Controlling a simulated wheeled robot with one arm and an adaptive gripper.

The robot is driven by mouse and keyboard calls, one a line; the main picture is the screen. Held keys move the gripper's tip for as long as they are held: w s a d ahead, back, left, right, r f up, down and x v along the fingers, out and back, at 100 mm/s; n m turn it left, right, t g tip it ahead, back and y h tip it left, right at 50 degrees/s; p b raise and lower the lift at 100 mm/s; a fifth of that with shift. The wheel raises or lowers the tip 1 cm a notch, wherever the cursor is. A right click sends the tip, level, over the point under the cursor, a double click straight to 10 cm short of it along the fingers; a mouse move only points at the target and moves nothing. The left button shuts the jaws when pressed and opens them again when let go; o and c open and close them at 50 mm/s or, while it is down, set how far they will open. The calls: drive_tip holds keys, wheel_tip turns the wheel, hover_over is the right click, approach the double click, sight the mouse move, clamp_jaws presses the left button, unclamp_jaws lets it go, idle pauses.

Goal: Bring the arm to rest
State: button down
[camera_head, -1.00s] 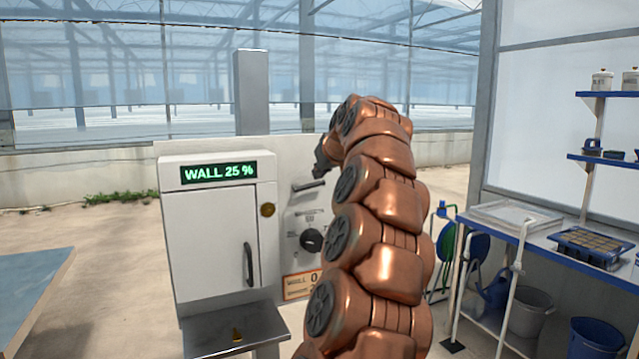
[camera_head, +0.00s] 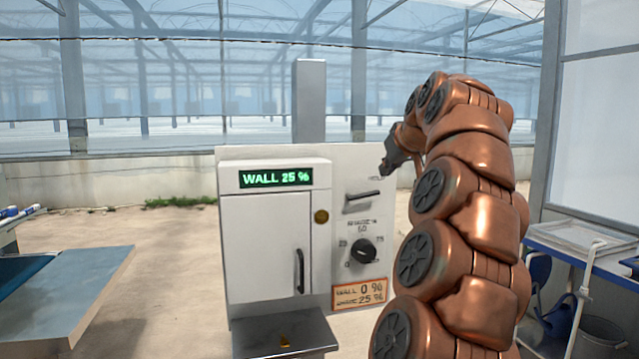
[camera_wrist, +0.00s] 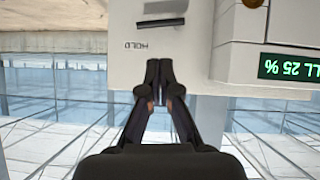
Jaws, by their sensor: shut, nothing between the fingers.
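My gripper (camera_wrist: 158,95) is shut and empty in the wrist view, with its fingertips together in front of the white panel. In the head view my gripper (camera_head: 388,170) is small and dark, at the upper right of the panel, with my copper arm curving up and over to it. The panel (camera_head: 345,165) carries a lever handle (camera_head: 362,195), a black dial (camera_head: 363,250) and an orange label (camera_head: 359,293). The handle (camera_wrist: 161,22) also shows in the wrist view, apart from the fingers. The white cabinet (camera_head: 265,240) has a closed door and a display (camera_head: 275,178) reading WALL 25 %.
A metal shelf (camera_head: 285,332) juts out below the cabinet. A blue-topped table (camera_head: 95,285) stands at left. A bench (camera_head: 600,265) with a tray and buckets below stands at right. The floor between table and cabinet is clear.

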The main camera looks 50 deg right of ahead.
drive_tip(key=w+a+f+n+y+p, duration=0.1)
drive_tip(key=w+a+f+y, duration=0.2)
drive_tip(key=a, duration=0.4)
drive_tip(key=w+a+f+n+y, duration=0.1)
drive_tip(key=w+a+f+n, duration=0.1)
drive_tip(key=w+a, duration=0.45)
drive_tip(key=a+f+n+g+y, duration=0.1)
drive_tip(key=a+f, duration=0.2)
drive_tip(key=a, duration=0.3)
drive_tip(key=a+f+g+y+p, duration=0.1)
drive_tip(key=a+f, duration=0.3)
drive_tip(key=a, duration=0.3)
drive_tip(key=a+f+n+g+y, duration=0.1)
drive_tip(key=a+f, duration=0.2)
drive_tip(key=a, duration=0.3)
drive_tip(key=s+a+f+g, duration=0.2)
drive_tip(key=s+a+f, duration=0.3)
drive_tip(key=a, duration=0.4)
drive_tip(key=s+a+f+g+p, duration=0.1)
drive_tip(key=s+a+f+g, duration=0.2)
drive_tip(key=s+f, duration=0.5)
drive_tip(key=s+a+f+n+g+p, duration=0.1)
drive_tip(key=s+a+f, duration=0.5)
drive_tip(key=s, duration=0.7)
wheel_tip(320, 180, down, 2)
drive_tip(key=shift+f+g+p, duration=0.25)
drive_tip(key=shift+g+p, duration=0.05)
drive_tip(key=shift+g, duration=0.6)
drive_tip(key=shift+a, duration=0.25)
